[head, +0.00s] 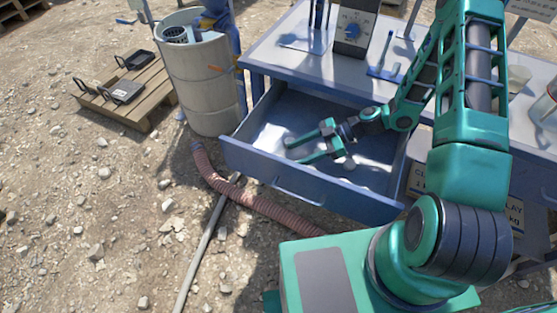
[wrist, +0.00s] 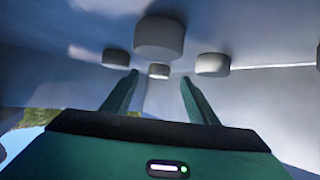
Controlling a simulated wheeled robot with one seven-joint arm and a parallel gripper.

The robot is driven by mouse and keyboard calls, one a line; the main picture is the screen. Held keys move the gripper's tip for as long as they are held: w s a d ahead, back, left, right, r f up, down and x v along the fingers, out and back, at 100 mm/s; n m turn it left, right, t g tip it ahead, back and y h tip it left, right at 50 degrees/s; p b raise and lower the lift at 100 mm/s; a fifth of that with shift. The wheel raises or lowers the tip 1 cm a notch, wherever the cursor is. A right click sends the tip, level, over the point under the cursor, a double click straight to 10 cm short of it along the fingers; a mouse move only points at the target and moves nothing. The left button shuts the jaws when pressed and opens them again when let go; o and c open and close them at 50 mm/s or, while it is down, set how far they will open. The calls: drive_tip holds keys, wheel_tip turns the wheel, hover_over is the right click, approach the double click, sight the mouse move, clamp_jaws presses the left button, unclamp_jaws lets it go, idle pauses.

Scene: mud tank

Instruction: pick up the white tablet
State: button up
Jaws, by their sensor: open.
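My gripper (head: 293,150) is open and reaches down into the pulled-out blue drawer (head: 270,180). In the wrist view its two green fingers (wrist: 158,82) are spread with nothing held. Several pale, short round tablets show there. A small white tablet (wrist: 159,71) appears in the gap between the fingertips. A larger-looking tablet (wrist: 159,36) lines up above it in the picture. Others are to the left (wrist: 115,57) and right (wrist: 212,64). I cannot tell whether a finger touches any of them. In the head view a pale piece (head: 349,163) lies in the drawer, beside my gripper.
The drawer walls stand close around my gripper. Above the drawer is a bench top (head: 290,50) with a grey box with a blue dial (head: 353,30). A concrete-coloured drum (head: 203,85), a wooden pallet (head: 130,95) and a ribbed pink hose (head: 245,197) are nearby.

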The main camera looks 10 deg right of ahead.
drive_tip(key=x, duration=0.3)
drive_tip(key=shift+a+r, duration=0.25)
drive_tip(key=shift+a, duration=0.25)
drive_tip(key=shift+w+a+f, duration=0.15)
drive_tip(key=shift+a+f, duration=0.15)
drive_tip(key=shift+a, duration=0.25)
drive_tip(key=shift+c, duration=0.3)
drive_tip(key=c, duration=1)
drive_tip(key=shift+c, duration=0.2)
wheel_tip(320, 180, up, 10)
